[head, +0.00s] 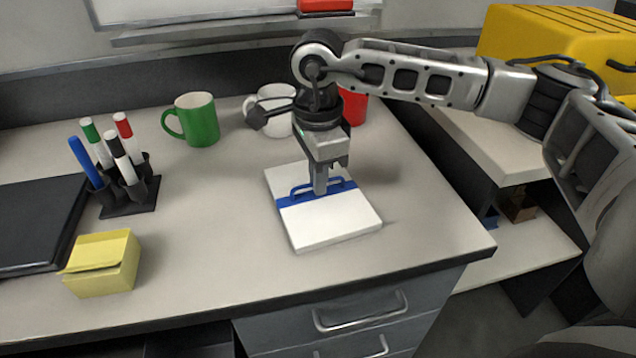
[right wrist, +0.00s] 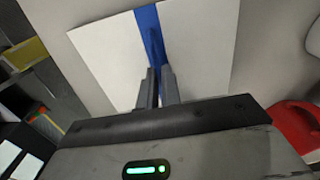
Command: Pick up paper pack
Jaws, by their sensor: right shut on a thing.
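The paper pack (head: 335,219) is a flat white block with a blue band and a blue handle loop on top. It lies on the desk near the right end. My right gripper (head: 320,190) points down over it, with its fingers at the blue handle, and is shut on it. In the right wrist view the fingers (right wrist: 157,90) meet at the blue band of the pack (right wrist: 205,45). The fingers hide part of the handle. My left gripper is not in view.
A green mug (head: 197,120), a white mug (head: 275,112) and a red mug (head: 354,106) stand behind the pack. A marker holder (head: 130,195), yellow notes (head: 103,265) and a black laptop-like slab (head: 35,225) are at left. The desk's front edge is close.

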